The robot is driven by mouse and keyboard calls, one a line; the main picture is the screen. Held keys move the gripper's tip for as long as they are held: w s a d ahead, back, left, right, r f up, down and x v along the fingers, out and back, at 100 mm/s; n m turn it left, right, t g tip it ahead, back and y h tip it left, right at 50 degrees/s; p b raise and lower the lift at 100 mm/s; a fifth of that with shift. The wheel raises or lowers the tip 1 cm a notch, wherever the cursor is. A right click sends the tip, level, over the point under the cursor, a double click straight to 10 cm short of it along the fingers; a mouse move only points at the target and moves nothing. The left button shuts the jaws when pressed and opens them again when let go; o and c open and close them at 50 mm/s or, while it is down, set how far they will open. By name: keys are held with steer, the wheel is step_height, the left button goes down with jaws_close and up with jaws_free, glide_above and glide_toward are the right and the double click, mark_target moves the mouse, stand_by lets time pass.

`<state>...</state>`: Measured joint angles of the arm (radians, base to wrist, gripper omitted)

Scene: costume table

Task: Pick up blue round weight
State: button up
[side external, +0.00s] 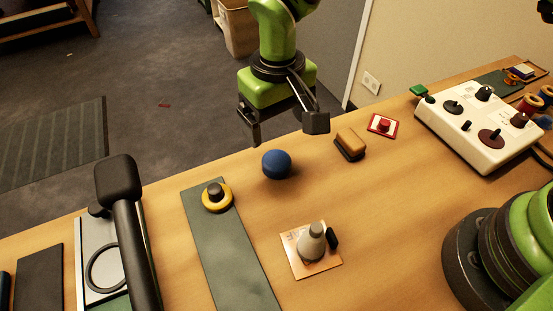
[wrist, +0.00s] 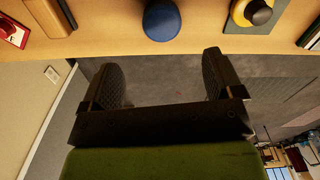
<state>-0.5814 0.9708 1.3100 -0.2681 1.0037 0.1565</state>
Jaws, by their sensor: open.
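The blue round weight (side external: 277,164) stands on the wooden table near its far edge. In the wrist view the blue round weight (wrist: 162,20) is at the top, ahead of the fingertips and roughly centred between them. My gripper (side external: 287,132) is open and empty, above and behind the weight as seen from the side, at the table's far edge. In the wrist view my gripper (wrist: 163,72) shows both dark fingers spread wide, with the floor visible between them. The fingers do not touch the weight.
A yellow ring with a dark knob (side external: 217,197) sits on a green mat (side external: 231,250) left of the weight. A brown block (side external: 350,143) and red button plate (side external: 383,125) lie to the right. A grey cone piece (side external: 312,242) stands in front. Bare table surrounds the weight.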

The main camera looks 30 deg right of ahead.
mark_target(276, 159)
step_height(276, 159, down, 10)
steer(key=shift+s+a+r, duration=0.1)
steer(key=shift+a+r, duration=0.05)
steer(key=shift+r, duration=0.05)
steer(key=shift+c, duration=0.2)
steer(key=c, duration=1.2)
steer(key=shift+o, duration=0.2)
steer(key=shift+r, duration=0.1)
